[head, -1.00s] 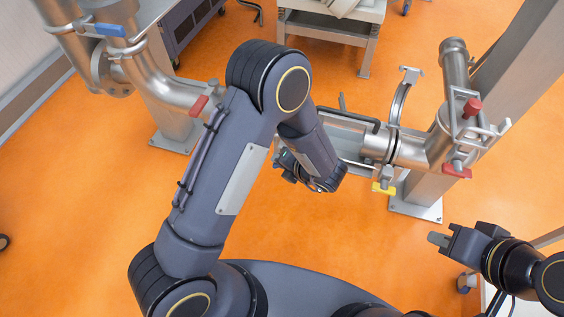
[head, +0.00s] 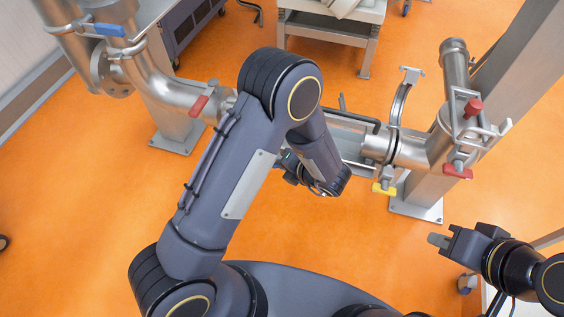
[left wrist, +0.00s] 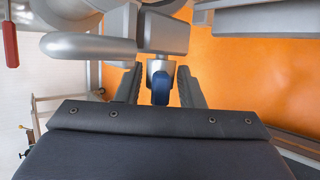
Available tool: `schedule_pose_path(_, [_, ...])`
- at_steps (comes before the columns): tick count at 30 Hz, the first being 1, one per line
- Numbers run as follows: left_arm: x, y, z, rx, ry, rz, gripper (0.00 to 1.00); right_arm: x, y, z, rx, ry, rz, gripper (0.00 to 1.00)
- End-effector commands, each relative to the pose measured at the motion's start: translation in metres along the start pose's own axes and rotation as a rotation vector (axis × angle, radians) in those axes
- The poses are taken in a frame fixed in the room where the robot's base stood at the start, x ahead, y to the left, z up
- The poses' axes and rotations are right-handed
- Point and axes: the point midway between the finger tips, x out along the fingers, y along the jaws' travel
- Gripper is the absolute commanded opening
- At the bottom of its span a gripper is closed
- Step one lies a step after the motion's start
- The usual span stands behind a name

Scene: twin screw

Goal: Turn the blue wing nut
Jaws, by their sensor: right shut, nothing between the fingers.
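The blue wing nut (left wrist: 161,88) hangs below a metal fitting (left wrist: 162,68) in the left wrist view. My left gripper (left wrist: 160,92) has its two dark fingers apart, one on each side of the nut, with a visible gap on both sides. In the head view my left gripper (head: 290,166) is mostly hidden behind my own left arm, and I cannot make out the nut there. My right gripper (head: 438,240) is shut and empty at the lower right, away from the pipes.
A curved clamp arm (head: 400,100) stands up beside the right pipe (head: 410,152). A yellow handle (head: 383,188) and a red handle (head: 458,171) are near it. Another red handle (head: 199,105) and a blue handle (head: 110,30) are on the left pipes. The orange floor (head: 330,240) is clear.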

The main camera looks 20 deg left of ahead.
Motion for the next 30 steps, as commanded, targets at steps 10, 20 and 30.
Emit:
schedule_pose_path(10, [-0.028, 0.0, 0.001, 0.001, -0.004, -0.002, 0.35, -0.002, -0.001, -0.001, 0.0, 0.0, 0.0, 0.0])
schedule_pose_path(20, [-0.074, 0.0, 0.001, -0.001, -0.001, 0.0, 0.35, -0.004, -0.002, -0.002, 0.0, 0.0, 0.0, 0.0])
schedule_pose_path(30, [-0.078, 0.0, 0.0, 0.0, 0.0, 0.0, 0.37, -0.004, -0.002, -0.002, 0.0, 0.0, 0.0, 0.0])
